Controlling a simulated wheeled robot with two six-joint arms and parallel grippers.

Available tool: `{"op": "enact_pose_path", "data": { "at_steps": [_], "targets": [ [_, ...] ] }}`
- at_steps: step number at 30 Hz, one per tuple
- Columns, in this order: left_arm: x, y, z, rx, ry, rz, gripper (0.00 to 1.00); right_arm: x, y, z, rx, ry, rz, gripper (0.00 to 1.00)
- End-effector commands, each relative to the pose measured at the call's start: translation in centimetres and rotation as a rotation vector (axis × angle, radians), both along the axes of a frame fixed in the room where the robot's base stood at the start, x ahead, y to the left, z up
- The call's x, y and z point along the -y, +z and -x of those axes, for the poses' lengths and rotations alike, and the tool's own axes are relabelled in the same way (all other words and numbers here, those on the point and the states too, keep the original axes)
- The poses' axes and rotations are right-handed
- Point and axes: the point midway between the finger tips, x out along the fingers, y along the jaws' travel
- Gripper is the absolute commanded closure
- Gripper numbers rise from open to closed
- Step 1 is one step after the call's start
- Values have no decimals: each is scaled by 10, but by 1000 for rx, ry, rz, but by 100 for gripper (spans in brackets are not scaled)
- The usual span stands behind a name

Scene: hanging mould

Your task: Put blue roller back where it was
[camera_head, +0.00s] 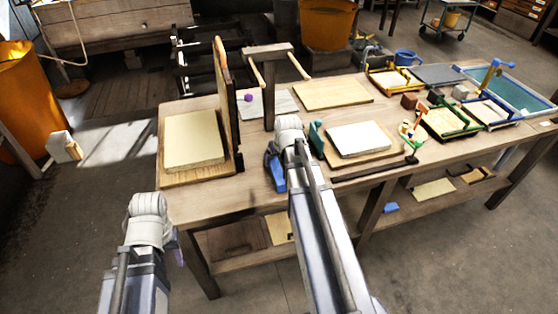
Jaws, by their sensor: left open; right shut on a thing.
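My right gripper (278,172) is at the front edge of the wooden workbench (230,195), left of the white sheet (358,139). It is shut on a bright blue thing (275,176), which appears to be the blue roller. My wrist and arm hide part of it, so its full shape cannot be told. My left gripper (177,252) is low at the left, off the bench's front left corner. It is open, its fingers mostly hidden behind my wrist, and nothing shows in it.
A wooden post with two pegs (268,85) stands behind my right gripper. An upright board (225,95) stands beside a cream slab (194,139). A teal piece (317,138) is just right of my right wrist. Several small frames and a blue tray (520,92) fill the right end.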

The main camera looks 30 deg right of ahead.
Motion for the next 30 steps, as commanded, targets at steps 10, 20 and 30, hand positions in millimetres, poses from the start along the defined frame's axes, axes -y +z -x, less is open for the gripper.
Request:
{"op": "enact_pose_path", "data": {
  "at_steps": [10,20,30],
  "targets": [
    [0,-12,0,0,0,0,50,0,-12,1,-3,0,-1,94],
    [0,-12,0,0,0,0,50,0,-13,1,-3,0,-1,0],
    [0,-9,0,0,0,0,50,0,-9,0,-1,0,0,0]
  ]
}}
